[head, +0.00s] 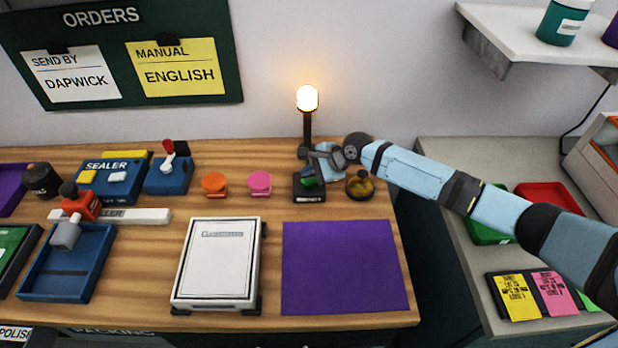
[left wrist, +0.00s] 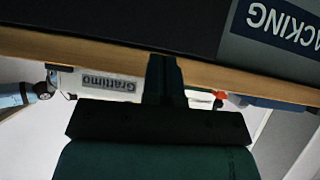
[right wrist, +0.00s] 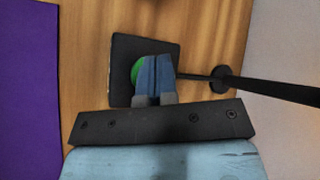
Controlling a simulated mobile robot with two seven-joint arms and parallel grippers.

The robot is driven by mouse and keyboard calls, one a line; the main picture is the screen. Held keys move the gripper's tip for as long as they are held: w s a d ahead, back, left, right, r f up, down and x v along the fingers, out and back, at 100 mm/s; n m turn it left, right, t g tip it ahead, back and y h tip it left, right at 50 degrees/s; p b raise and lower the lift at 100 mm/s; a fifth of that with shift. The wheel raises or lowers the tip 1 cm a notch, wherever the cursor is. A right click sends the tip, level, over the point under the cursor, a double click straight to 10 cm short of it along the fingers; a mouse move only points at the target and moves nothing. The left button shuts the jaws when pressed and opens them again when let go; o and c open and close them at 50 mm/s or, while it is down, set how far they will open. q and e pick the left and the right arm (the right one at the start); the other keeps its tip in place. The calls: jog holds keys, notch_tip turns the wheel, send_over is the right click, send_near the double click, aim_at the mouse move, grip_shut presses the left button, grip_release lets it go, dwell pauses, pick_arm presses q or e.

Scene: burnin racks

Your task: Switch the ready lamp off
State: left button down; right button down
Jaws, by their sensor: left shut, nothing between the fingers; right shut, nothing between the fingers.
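The ready lamp (head: 307,98) glows warm yellow-white on a black post at the back of the wooden bench. At its foot is a small black switch box (head: 309,194) with a green button (head: 307,182). In the right wrist view the box (right wrist: 118,80) lies under my fingers and the green button (right wrist: 137,70) is partly hidden by them. My right gripper (head: 312,174) is shut and empty, its tips at or just above the button; I cannot tell whether they touch. My left gripper (left wrist: 163,62) is shut and empty, below the bench edge.
A brass bell-like object (head: 360,184) stands just right of the switch box. A purple mat (head: 345,268) lies in front. Pink (head: 259,184) and orange (head: 214,184) objects stand to the left. A white Grattimo box (head: 216,265) is left of the mat.

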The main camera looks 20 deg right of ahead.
aim_at(309, 181)
jog(key=shift+f, duration=0.5)
dwell(0.3)
jog(key=shift+r+p, duration=0.95)
jog(key=shift+p, duration=0.4)
notch_tip(309, 181, up, 5)
jog(key=p, duration=0.5)
jog(key=shift+r+p, duration=0.5)
jog(key=shift+p, duration=0.3)
